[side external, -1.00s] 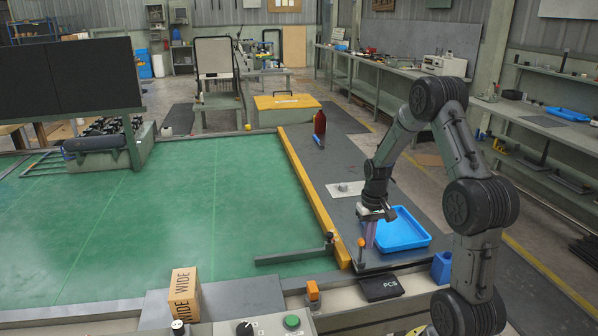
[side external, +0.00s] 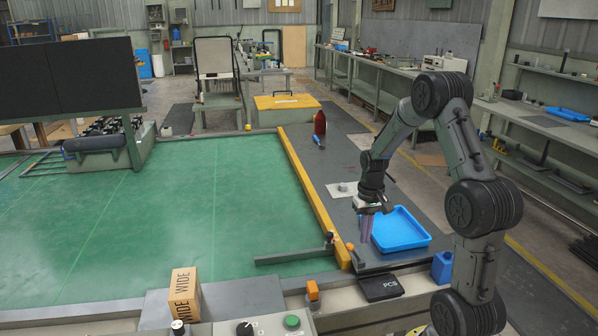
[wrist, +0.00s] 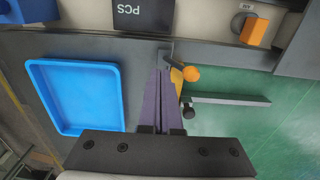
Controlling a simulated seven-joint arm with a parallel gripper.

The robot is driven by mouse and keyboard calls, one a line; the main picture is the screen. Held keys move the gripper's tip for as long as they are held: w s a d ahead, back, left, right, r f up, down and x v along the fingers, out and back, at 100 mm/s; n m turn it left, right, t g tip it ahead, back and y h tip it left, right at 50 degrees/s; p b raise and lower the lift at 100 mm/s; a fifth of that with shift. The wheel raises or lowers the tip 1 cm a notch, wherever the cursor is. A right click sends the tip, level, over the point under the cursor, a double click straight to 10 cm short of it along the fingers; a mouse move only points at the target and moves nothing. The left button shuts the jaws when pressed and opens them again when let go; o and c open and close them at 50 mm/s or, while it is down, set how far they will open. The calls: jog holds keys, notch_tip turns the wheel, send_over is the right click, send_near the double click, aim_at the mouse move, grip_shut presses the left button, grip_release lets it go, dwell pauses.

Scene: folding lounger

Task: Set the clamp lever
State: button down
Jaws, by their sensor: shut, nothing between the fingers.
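The clamp lever is a short grey arm with an orange knob (side external: 350,246) at the near end of the yellow rail. In the side view it leans left toward the green bed. Its orange knob (wrist: 191,74) shows in the wrist view just right of my fingertips. My gripper (side external: 366,240) points down beside the lever, on its right, with its purple fingers shut and empty. In the wrist view the fingertips (wrist: 162,73) lie close to the lever's grey arm (wrist: 166,54); I cannot tell whether they touch.
A blue tray (side external: 425,239) lies right of my gripper. A grey bar (side external: 285,257) with a black knob (side external: 330,236) lies left of the rail (side external: 310,195). A black PCS box (side external: 381,287) and an orange-topped switch (side external: 313,290) are in front. The green bed (side external: 200,210) is mostly clear.

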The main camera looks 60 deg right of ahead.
jog(key=shift+s+d+r, duration=0.15)
jog(key=shift+r, duration=1.25)
jog(key=shift+s+d+r, duration=0.15)
jog(key=shift+r, duration=1.2)
jog(key=w+a+r+n+t+h, duration=0.1)
jog(key=w+a+r+n+t, duration=0.15)
jog(key=a+r, duration=0.5)
jog(key=w+a+r+n+t, duration=0.1)
jog(key=a+r+n, duration=0.2)
jog(key=a+r, duration=0.4)
jog(key=s+a+r+n+t, duration=0.2)
jog(key=s+a+r, duration=0.1)
jog(key=s+a, duration=0.55)
jog(key=s+a+f+n+y, duration=0.1)
jog(key=s+a+f, duration=0.2)
jog(key=s+a, duration=0.1)
jog(key=shift+s+f, duration=0.4)
jog(key=shift+s, duration=0.3)
